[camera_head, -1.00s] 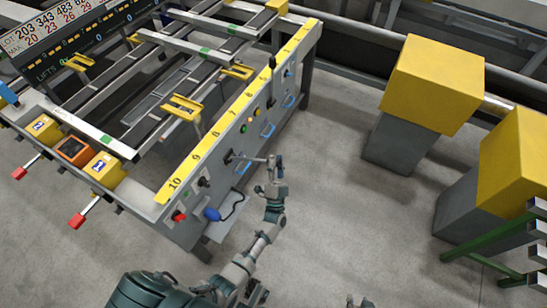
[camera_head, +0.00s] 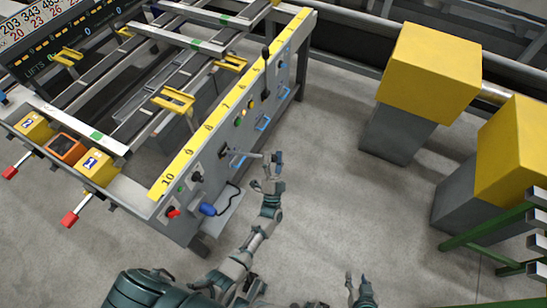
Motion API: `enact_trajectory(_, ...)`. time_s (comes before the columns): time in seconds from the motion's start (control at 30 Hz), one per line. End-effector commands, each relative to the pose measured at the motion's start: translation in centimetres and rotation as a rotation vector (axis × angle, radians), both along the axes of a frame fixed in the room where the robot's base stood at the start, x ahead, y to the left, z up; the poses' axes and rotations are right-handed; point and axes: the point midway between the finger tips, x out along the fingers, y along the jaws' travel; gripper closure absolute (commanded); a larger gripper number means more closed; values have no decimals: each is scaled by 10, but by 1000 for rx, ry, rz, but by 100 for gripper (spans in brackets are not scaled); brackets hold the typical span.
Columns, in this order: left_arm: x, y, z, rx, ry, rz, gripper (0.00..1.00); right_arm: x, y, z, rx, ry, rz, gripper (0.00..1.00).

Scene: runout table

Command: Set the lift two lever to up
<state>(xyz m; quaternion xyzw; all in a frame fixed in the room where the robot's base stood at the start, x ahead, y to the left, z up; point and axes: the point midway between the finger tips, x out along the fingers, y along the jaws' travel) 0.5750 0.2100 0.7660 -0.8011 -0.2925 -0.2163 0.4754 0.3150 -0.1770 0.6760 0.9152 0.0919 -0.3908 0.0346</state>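The runout table's side panel carries a metal lever (camera_head: 243,154) that sticks out from a black mount (camera_head: 224,152); I cannot read a label that says which lift it serves. A second lever with a black handle (camera_head: 265,56) stands upright further along the panel. My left gripper (camera_head: 267,172) is beside the outer end of the metal lever, its fingers apart; I cannot tell whether they touch it. My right gripper (camera_head: 358,283) is at the bottom edge, away from the table, with its fingers apart and nothing between them.
A blue connector (camera_head: 207,209) with a cable and a red knob (camera_head: 172,212) sit low on the panel. Two red-ended handles (camera_head: 68,218) project from the table's left end. Yellow-topped grey blocks (camera_head: 430,70) and a green rack (camera_head: 490,238) stand right. Bare floor lies between.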

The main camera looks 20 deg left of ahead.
Motion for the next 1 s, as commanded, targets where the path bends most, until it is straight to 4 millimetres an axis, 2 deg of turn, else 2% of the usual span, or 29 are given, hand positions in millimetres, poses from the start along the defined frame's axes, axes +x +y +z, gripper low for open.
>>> enact_trajectory(0.27, -5, -1, -3, -1, -1, 2, 42, -2, 0, 0, 0, 2, 1, 60)
enact_trajectory(0.37, -16, -5, -13, -1, 2, 2, 42, -2, 0, 0, 0, 2, 1, 60)
enact_trajectory(0.7, -68, -25, -60, -1, 3, 0, 42, -1, 0, 0, 1, 1, 1, 60)
enact_trajectory(0.83, -80, -30, -71, 0, 2, 0, 42, -1, 0, 0, 1, 1, 1, 60)
enact_trajectory(1.0, -87, -32, -77, 1, 1, 0, 42, -1, 0, 0, 0, 1, 0, 60)
